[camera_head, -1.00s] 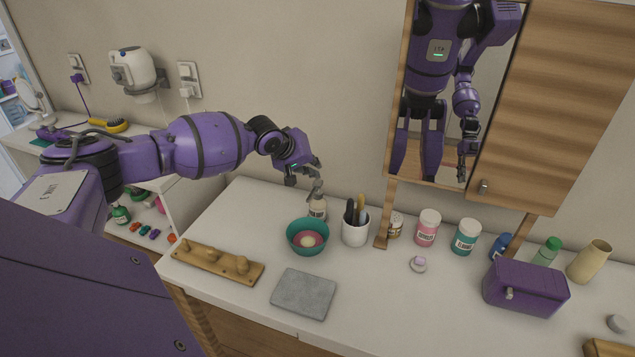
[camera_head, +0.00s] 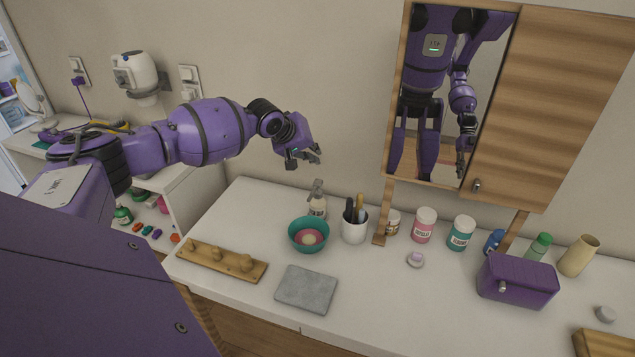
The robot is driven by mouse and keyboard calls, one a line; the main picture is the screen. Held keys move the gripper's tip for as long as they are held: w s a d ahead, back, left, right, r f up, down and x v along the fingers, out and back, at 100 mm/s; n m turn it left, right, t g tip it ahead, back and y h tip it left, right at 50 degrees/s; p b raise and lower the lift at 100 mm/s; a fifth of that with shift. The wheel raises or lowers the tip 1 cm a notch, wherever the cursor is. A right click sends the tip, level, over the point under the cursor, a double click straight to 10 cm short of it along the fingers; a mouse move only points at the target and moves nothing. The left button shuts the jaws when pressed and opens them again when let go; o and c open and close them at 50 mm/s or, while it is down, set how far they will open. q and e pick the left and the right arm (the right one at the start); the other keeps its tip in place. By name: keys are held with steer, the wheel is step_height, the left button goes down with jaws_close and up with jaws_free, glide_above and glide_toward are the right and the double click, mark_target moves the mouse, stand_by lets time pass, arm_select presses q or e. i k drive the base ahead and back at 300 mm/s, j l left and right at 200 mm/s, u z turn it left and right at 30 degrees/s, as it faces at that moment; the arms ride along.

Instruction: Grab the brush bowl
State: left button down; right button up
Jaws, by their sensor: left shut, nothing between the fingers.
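A teal bowl with a pink inside and a pale round spot (camera_head: 309,235) stands on the white counter, and I take it to be the brush bowl. My left gripper (camera_head: 304,160) is above and behind the bowl, in the air near the wall. Its fingers are shut and empty, apart from the bowl. A soap dispenser (camera_head: 317,205) stands just behind the bowl, below the gripper. A white cup with brushes (camera_head: 354,227) stands right of the bowl. My right gripper is not seen directly; a purple arm shows only in the mirror.
A wooden pegged rack (camera_head: 222,261) and a grey slab (camera_head: 306,289) lie in front of the bowl. Jars (camera_head: 424,225), a purple box (camera_head: 518,280) and a beige vase (camera_head: 578,255) stand to the right. The mirror cabinet (camera_head: 455,100) hangs above. The counter's left back is clear.

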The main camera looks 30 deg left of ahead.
mark_target(308, 234)
steer(key=k+j, duration=0.15)
steer(key=k, duration=0.85)
